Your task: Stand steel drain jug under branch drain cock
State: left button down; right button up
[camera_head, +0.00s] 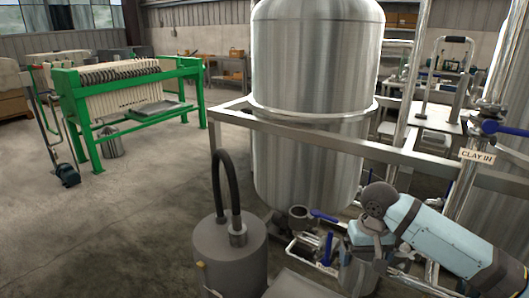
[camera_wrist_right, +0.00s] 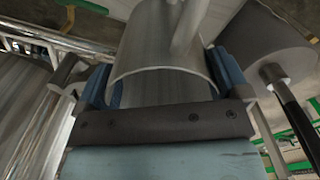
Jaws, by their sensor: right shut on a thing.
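My right gripper (camera_head: 366,240) reaches in from the lower right, below the big steel tank. It is shut on the steel drain jug (camera_head: 357,275), whose metal side shows just under it. In the right wrist view the jug (camera_wrist_right: 162,48) is a bright open-ended cylinder between the blue-padded fingers. Pipework with blue-handled valves lies just left of the jug. One blue lever (camera_head: 326,217) is higher and one (camera_head: 327,249) lower. I cannot tell which is the branch drain cock, or whether the jug is under it. The jug's base is hidden. My left gripper is out of view.
The steel tank (camera_head: 312,90) stands behind a grey frame rail (camera_head: 300,137) that crosses above the pipework. A pipe with a blue lever and a "CLAY IN" label (camera_head: 477,157) stands at right. A green filter press (camera_head: 130,100) is far left, with open floor before it.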

pick_arm(q)
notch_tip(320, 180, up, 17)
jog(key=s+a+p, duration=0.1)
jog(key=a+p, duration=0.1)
jog(key=p, duration=2.5)
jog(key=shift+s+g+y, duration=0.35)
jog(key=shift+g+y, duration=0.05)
pick_arm(e)
jog(key=s+r, duration=0.5)
jog(key=r, duration=0.7)
jog(key=s+r, duration=0.5)
jog(key=r, duration=0.8)
jog(key=shift+d, duration=0.25)
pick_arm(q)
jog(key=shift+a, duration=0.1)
pick_arm(e)
jog(key=shift+s+a+f, duration=0.1)
jog(key=shift+s, duration=0.05)
